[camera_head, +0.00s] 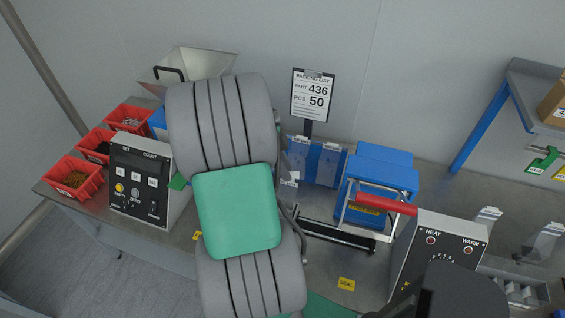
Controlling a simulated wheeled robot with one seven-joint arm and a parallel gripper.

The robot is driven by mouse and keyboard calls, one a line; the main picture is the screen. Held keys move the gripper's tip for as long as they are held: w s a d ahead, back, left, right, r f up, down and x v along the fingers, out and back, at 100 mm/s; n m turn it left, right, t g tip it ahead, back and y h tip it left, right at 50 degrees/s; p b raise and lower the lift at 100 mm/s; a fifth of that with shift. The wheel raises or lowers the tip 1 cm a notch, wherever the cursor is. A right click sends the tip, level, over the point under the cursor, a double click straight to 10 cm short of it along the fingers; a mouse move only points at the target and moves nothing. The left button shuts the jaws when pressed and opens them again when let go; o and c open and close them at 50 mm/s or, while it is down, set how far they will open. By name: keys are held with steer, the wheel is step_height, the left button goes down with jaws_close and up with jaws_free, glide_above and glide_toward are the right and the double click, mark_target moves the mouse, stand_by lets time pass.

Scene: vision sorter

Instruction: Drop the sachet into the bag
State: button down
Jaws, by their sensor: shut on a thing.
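The jaws of my gripper do not show. My grey and green arm fills the middle of the head view, and a dark shape, perhaps part of my wrist, cuts into the lower right edge. I cannot make out a sachet in any jaws. Clear bags with pale top tabs hang on a blue holder (325,168) right of my arm. A small whitish piece (289,181) shows at my arm's edge, partly hidden. Two pale translucent pouches, a nearer one (487,221) and a farther-right one (545,238), stand at the right; I cannot tell which is the task's bag.
Red bins (75,178) and a count box (142,182) stand at the left. A blue machine (378,185) with a red handle (386,205) and a heat control box (438,247) stand right of centre. A packing list sign (312,96) reads 436 and 50.

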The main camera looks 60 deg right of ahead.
step_height(320, 180, down, 3)
steer(key=shift+f+b, duration=0.15)
steer(key=shift+b, duration=0.45)
steer(key=c, duration=1.1)
jaws_free()
steer(key=v, duration=0.8)
steer(key=shift+b, duration=0.35)
